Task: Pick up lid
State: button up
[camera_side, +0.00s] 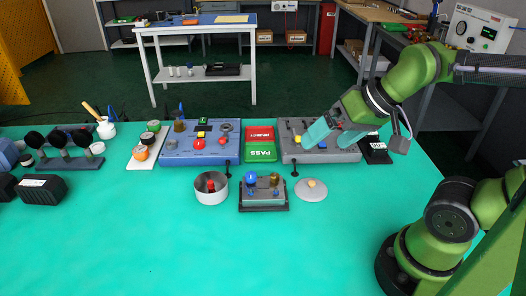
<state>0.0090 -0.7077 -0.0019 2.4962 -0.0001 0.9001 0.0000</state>
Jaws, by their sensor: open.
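My gripper (333,140) is open, with two teal fingers spread apart. It is above and behind the lid, over the grey panel at the right, apart from the lid. Nothing shows between the fingers. A grey pot (211,188) without a cover stands left of the valve unit, with a red item inside.
The valve unit (263,193) with blue and brass knobs stands between pot and lid. Behind are a blue-grey panel (180,152), red and green REJECT/PASS trays (260,154) and a grey panel (290,155). A black box (377,155) stands at right. The front table is clear.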

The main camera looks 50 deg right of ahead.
jog(key=w+d+f+g+h, duration=0.2)
jog(key=w+d+f+g, duration=0.45)
jog(key=w+d, duration=0.2)
send_over(312, 182)
notch_tip(312, 182, down, 10)
jog(key=shift+a+f, duration=0.15)
jog(key=shift+f, duration=0.05)
jog(key=shift+d+f, duration=0.2)
jog(key=shift+f, duration=3.05)
jog(key=c, duration=0.9)
jog(key=shift+c, duration=0.2)
